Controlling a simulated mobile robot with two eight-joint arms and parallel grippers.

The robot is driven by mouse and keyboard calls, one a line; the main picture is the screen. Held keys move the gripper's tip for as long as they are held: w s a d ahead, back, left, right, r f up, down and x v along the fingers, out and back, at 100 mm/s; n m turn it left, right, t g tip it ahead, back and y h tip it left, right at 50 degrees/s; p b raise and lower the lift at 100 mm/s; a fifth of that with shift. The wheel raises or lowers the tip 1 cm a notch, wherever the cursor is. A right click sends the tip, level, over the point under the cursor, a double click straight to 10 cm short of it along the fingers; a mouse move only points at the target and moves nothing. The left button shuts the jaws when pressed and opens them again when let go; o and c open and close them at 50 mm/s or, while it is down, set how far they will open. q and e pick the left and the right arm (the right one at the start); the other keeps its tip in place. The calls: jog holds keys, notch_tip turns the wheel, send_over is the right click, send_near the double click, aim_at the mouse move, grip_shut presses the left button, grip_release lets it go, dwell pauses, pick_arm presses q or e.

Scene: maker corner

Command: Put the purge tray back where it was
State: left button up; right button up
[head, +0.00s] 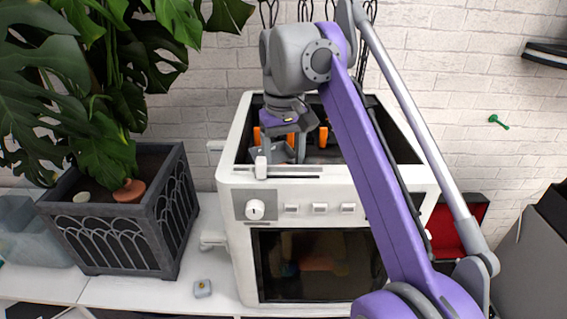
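My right gripper (284,148) reaches down into the open top of a white box-shaped machine (235,180), near its front left. Grey finger parts and orange pieces (293,139) overlap there, so I cannot tell whether the gripper is open or shut on something. I cannot make out the purge tray for certain; it may be hidden by the gripper or by the machine's front wall. My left gripper is not in view.
A white slider (261,168) and a knob (255,209) are on the machine's front. A dark planter (130,225) with a leafy plant stands left. A small grey object (202,288) lies on the white tabletop (215,270). A red-lined open box (447,232) is right, partly behind my arm.

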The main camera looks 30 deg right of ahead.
jog(key=shift+r, duration=0.1)
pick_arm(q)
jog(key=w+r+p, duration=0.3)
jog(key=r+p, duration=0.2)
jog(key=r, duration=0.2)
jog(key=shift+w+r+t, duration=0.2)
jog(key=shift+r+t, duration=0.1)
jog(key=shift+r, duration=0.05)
pick_arm(e)
notch_tip(320, 180, up, 12)
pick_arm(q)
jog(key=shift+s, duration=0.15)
pick_arm(e)
jog(key=shift+s, duration=0.1)
